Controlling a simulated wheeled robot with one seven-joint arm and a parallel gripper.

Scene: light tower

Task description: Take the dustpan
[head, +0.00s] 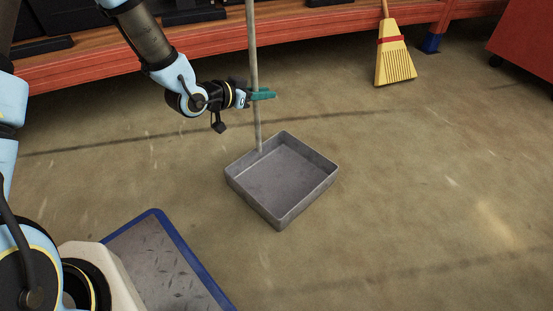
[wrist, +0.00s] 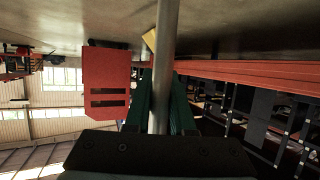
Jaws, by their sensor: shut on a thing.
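The dustpan (head: 285,178) is a grey, shallow square pan with a long pale upright handle (head: 253,50) rising from its back left side. In the head view the pan is on or just above the concrete floor; I cannot tell which. My gripper (head: 262,94), with green fingers, is shut on the handle partway up. The wrist view shows the handle (wrist: 165,60) running between the two green fingers (wrist: 160,105). The pan itself does not show in the wrist view.
A yellow broom (head: 395,62) leans against an orange shelf (head: 330,18) at the back right. A red cabinet (head: 525,45) stands at the far right, also seen in the wrist view (wrist: 107,85). The floor right of the dustpan is clear.

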